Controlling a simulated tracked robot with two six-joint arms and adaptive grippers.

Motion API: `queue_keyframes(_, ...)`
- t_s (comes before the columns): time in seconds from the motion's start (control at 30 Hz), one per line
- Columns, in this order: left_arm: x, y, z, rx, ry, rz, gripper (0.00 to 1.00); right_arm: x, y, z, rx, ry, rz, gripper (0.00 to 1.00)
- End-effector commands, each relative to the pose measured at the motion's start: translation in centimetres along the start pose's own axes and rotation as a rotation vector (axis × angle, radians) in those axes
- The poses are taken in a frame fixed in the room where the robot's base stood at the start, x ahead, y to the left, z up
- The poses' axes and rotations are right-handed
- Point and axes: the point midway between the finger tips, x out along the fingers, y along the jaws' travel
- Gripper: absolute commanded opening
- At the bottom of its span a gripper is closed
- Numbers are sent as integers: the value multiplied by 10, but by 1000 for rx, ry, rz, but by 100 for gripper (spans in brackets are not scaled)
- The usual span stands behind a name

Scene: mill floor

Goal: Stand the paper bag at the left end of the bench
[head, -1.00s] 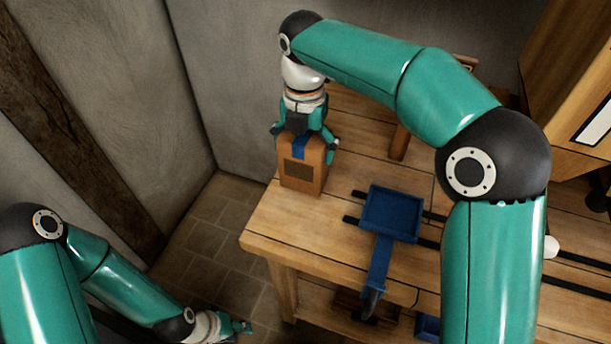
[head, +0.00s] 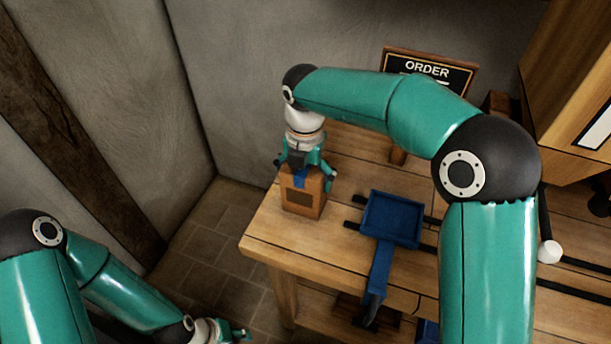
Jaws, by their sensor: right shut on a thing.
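The brown paper bag (head: 303,202) has a blue stripe and a dark label on its front. It is upright at the left end of the wooden bench (head: 275,232), near the left edge. Its base looks to be at the bench top; I cannot tell for certain that it touches. My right gripper (head: 305,177) comes down from above and is shut on the upper part of the bag, hiding its top. My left gripper (head: 236,334) is low at the bottom of the view, beside the bench and away from the bag; its fingers are small and partly cut off.
A blue tray (head: 392,218) with a long blue arm sits right of the bag, over dark rails. An ORDER board (head: 428,72) stands at the back. A wooden cabinet (head: 570,90) is at the right. The bench's front left corner is clear.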

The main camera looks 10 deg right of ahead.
Motion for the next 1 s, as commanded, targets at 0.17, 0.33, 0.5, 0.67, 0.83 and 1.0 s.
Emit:
queue_keyframes(0.17,0,0,0,0,0,0,40,1,0,0,0,1,-1,100)
queue_keyframes(0.33,0,0,0,0,0,0,40,1,0,0,0,1,-1,100)
queue_keyframes(0.5,-1,0,0,0,0,0,40,-6,0,0,0,-1,1,100)
queue_keyframes(0.67,-2,1,0,0,0,0,40,-27,0,0,0,-3,2,100)
queue_keyframes(0.83,-5,2,0,0,0,0,40,-62,1,0,1,-2,3,100)
queue_keyframes(1.0,-9,3,0,0,0,0,40,-95,1,0,-1,-2,3,100)
